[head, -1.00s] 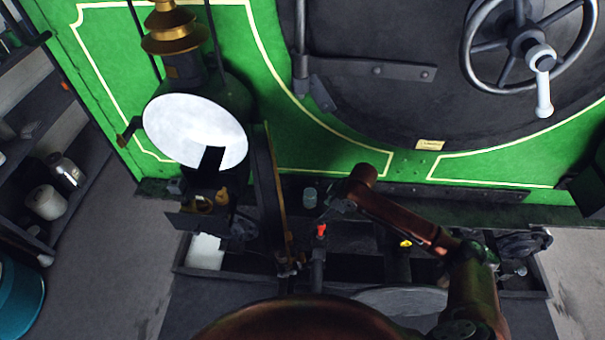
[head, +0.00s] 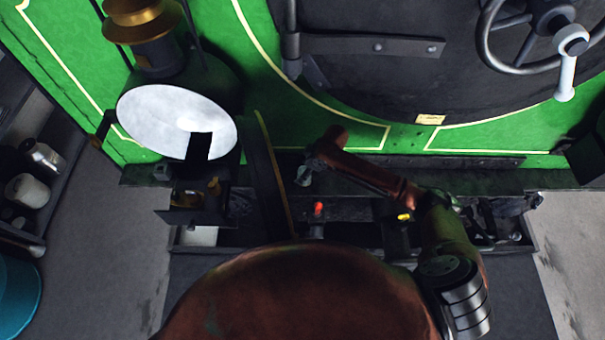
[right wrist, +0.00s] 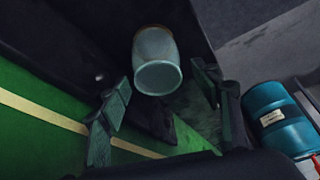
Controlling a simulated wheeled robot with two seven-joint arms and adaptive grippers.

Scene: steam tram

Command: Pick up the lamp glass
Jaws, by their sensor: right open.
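The lamp glass (right wrist: 157,62) is a small pale, translucent cup shape. In the right wrist view it stands on a dark ledge, just beyond and between the spread fingers of my right gripper (right wrist: 163,92). A gap shows on both sides of it, and no finger appears to touch it. In the head view the glass (head: 304,177) is small, at the dark ledge below the green front, close to my right gripper (head: 313,160). The gripper is open and empty; its fingers are hard to make out there. My left gripper is in neither view.
A large lamp with a white round face (head: 170,118) and brass top stands left of the glass. A red knob (head: 319,208) and a yellow one (head: 404,216) are below. The green tram front (head: 345,130) rises behind. A blue drum (right wrist: 283,120) stands at the right wrist view's edge.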

